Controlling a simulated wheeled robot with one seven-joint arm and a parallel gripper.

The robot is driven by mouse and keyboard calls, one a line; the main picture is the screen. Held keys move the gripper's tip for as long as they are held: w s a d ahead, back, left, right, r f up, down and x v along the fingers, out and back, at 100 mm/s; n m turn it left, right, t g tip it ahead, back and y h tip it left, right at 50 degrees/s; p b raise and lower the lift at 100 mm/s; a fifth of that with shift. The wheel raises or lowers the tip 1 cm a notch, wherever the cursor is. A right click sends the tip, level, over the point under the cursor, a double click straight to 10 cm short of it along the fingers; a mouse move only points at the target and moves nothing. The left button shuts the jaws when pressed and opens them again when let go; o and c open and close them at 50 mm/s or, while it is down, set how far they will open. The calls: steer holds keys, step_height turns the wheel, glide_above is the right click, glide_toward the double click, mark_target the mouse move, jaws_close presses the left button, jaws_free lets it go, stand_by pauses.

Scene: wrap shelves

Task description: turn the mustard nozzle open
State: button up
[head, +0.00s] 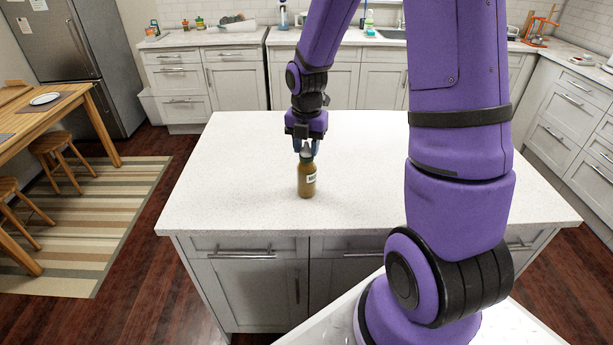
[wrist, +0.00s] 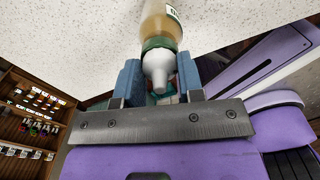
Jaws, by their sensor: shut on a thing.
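The mustard bottle (head: 307,180) stands upright on the white island counter, with a yellow-brown body, a green collar and a pale label. In the wrist view its body (wrist: 156,30) points away from my gripper. Its white-grey nozzle (wrist: 158,66) lies between the blue fingertips. My gripper (head: 306,148) is above the bottle, pointing down, with its fingers around the nozzle. In the wrist view my gripper (wrist: 160,80) is shut on the nozzle, with one finger on each side. Whether the nozzle is turned open cannot be seen.
The island counter (head: 240,160) is otherwise bare around the bottle. A wooden table (head: 50,118) with stools stands at the left. Cabinets and a back counter (head: 220,38) with small items line the far wall.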

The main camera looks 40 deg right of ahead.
stand_by(0.3)
steer(key=shift+n, duration=1)
steer(key=shift+n, duration=1)
steer(key=shift+n, duration=0.9)
